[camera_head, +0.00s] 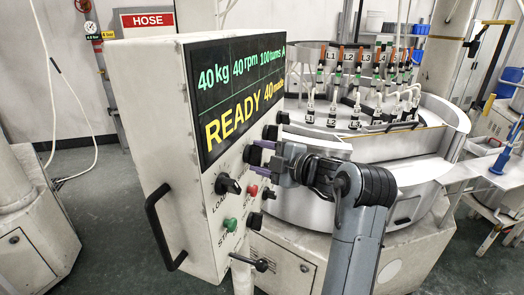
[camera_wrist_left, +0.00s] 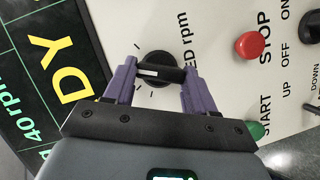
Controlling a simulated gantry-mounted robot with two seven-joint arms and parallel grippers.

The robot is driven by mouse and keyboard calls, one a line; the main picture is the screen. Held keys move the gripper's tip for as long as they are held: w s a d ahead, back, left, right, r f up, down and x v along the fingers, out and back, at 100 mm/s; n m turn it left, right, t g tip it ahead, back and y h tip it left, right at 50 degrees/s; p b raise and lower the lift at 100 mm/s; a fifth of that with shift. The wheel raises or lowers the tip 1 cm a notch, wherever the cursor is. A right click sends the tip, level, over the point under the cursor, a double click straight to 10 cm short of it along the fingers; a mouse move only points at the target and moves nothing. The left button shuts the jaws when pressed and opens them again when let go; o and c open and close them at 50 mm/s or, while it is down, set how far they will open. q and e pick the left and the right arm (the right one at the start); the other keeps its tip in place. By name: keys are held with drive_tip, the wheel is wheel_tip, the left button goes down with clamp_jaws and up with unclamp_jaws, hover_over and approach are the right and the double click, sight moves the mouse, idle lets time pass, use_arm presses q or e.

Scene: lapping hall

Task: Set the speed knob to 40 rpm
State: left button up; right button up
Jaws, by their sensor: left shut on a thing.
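The speed knob (camera_wrist_left: 158,66) is black with a white pointer line, on the pale panel beside the lettering "ED rpm". My left gripper (camera_wrist_left: 158,76) has its purple fingers on either side of the knob's grip bar and is shut on it. In the head view my left gripper (camera_head: 262,156) is at the panel face, and the knob (camera_head: 253,155) is mostly hidden between its fingers. The display (camera_head: 240,90) reads 40 kg, 40 rpm, 100 turns and READY in the head view. My right gripper is not in view.
The load knob (camera_head: 228,185), red stop button (camera_head: 253,191) and green start button (camera_head: 230,224) are close below the gripper. More black knobs are above. A black handle (camera_head: 160,225) sticks out of the control box's side. The round lapping machine (camera_head: 440,125) stands behind.

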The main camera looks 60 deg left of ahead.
use_arm(q)
drive_tip(key=shift+r+m, duration=0.1)
drive_tip(key=shift+m, duration=0.2)
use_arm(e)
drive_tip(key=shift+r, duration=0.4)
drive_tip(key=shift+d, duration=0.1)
use_arm(q)
drive_tip(key=o, duration=1)
drive_tip(key=shift+o, duration=0.2)
drive_tip(key=shift+d+p, duration=0.1)
drive_tip(key=shift+p, duration=0.2)
